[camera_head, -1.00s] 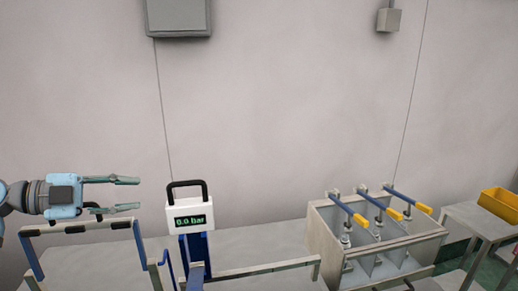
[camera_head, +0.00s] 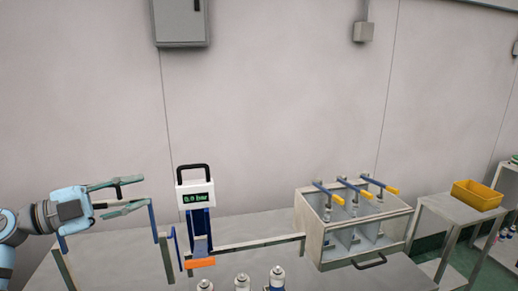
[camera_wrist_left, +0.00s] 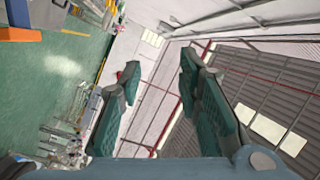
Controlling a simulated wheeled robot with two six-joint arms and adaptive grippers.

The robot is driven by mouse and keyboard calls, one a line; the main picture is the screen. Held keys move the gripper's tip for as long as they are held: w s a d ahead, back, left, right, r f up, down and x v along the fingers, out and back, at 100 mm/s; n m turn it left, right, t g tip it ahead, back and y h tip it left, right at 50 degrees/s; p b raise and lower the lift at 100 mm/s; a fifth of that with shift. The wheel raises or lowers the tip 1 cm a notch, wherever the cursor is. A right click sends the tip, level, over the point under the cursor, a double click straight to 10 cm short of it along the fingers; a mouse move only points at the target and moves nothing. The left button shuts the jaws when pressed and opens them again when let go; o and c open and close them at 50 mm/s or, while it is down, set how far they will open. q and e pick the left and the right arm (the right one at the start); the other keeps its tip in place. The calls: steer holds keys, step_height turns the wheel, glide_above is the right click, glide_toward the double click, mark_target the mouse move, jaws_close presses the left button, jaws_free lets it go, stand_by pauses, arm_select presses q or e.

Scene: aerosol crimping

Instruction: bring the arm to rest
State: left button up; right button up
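My left gripper (camera_head: 143,190) is at the left of the head view, held above the left part of the bench and pointing right. Its two fingers are apart with nothing between them. The left wrist view also shows the open fingers (camera_wrist_left: 160,63), with only the tilted hall, wall and roof behind them. My right gripper is in neither view.
A blue and white station with a display (camera_head: 195,198) stands right of my left gripper; its reading is blurred. Several cans (camera_head: 242,282) stand in front. A clamp box (camera_head: 310,240) with blue levers is at the right. A yellow bin (camera_head: 477,194) sits on a side table.

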arm_select(q)
steer(key=s+a+f+n+t+y, duration=0.2)
steer(key=a+f+n+t+y, duration=0.15)
steer(key=f+n+y, duration=0.65)
steer(key=s+a+f+n+t+y, duration=0.2)
steer(key=a+f+n+t+y, duration=0.15)
steer(key=f+n+y, duration=0.8)
steer(key=s+d+f+n+g+h, duration=0.1)
steer(key=s+d+f+g+h, duration=0.1)
steer(key=s+f+g, duration=0.5)
steer(key=s+d+f+n+g+h, duration=0.1)
steer(key=s+d+f+g+h, duration=0.15)
steer(key=s+f, duration=0.75)
steer(key=s+d+f+g, duration=0.3)
steer(key=s+d+g, duration=0.1)
steer(key=s, duration=0.8)
step_height(320, 180, down, 20)
steer(key=s+a+f+g, duration=0.1)
steer(key=a, duration=0.1)
steer(key=s+f+g, duration=0.1)
steer(key=s+f, duration=1)
steer(key=s, duration=0.3)
steer(key=shift+a+f+h, duration=0.2)
steer(key=shift+f+h, duration=0.15)
steer(key=shift+h, duration=0.05)
